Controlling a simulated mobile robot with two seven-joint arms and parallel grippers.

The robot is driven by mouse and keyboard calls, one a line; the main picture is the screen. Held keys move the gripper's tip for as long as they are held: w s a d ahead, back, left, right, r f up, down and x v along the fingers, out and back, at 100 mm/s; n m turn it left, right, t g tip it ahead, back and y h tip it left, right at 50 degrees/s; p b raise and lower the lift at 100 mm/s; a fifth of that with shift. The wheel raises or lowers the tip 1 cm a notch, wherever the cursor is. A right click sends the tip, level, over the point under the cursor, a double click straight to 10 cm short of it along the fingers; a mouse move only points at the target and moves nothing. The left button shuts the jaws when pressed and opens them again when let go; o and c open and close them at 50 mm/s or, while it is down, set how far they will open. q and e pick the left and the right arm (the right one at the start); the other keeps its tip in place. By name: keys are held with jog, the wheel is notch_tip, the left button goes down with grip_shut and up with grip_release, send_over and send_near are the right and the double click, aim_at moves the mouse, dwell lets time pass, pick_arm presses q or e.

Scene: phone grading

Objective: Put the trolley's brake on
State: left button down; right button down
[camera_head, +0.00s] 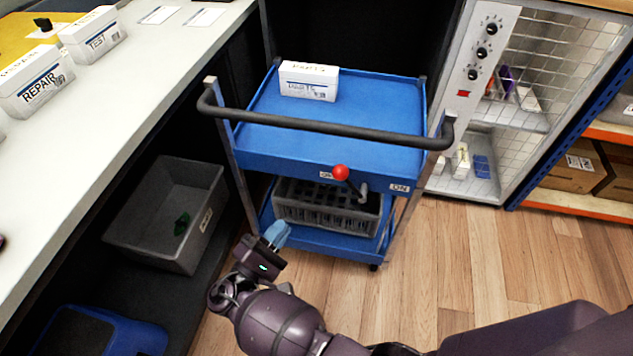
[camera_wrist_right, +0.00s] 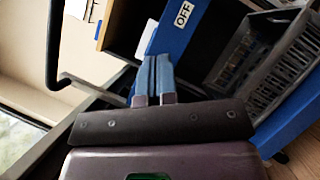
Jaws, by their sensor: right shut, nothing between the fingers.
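The blue trolley (camera_head: 300,152) stands ahead with its dark push handle (camera_head: 330,131) towards me; its blue panel (camera_wrist_right: 183,40) also shows in the right wrist view. The brake lever's red knob (camera_head: 340,172) is on the trolley's front, with the lever leaning left, by the partly covered OFF label (camera_head: 326,175). The ON label (camera_head: 399,188) is to the right. The OFF label shows in the right wrist view (camera_wrist_right: 183,14), where I cannot see the knob. My right gripper (camera_head: 277,234) is shut and empty, below and left of the knob, apart from it. My left gripper is out of view.
A white parts box (camera_head: 309,82) is on the trolley's top tray and a grey crate (camera_head: 325,208) on its lower shelf. A grey bin (camera_head: 150,225) is under the white counter (camera_head: 130,90) at left. A cage cabinet (camera_head: 480,100) is at right. Wood floor (camera_head: 490,260) is clear at right.

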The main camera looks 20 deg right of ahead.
jog(key=shift+d+r, duration=0.1)
pick_arm(q)
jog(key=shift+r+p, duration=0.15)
jog(key=shift+p, duration=0.45)
pick_arm(e)
jog(key=s+d+r+x, duration=0.1)
jog(key=s+x, duration=0.1)
jog(key=x, duration=1)
jog(key=shift+d+r, duration=0.25)
jog(key=shift+r, duration=0.1)
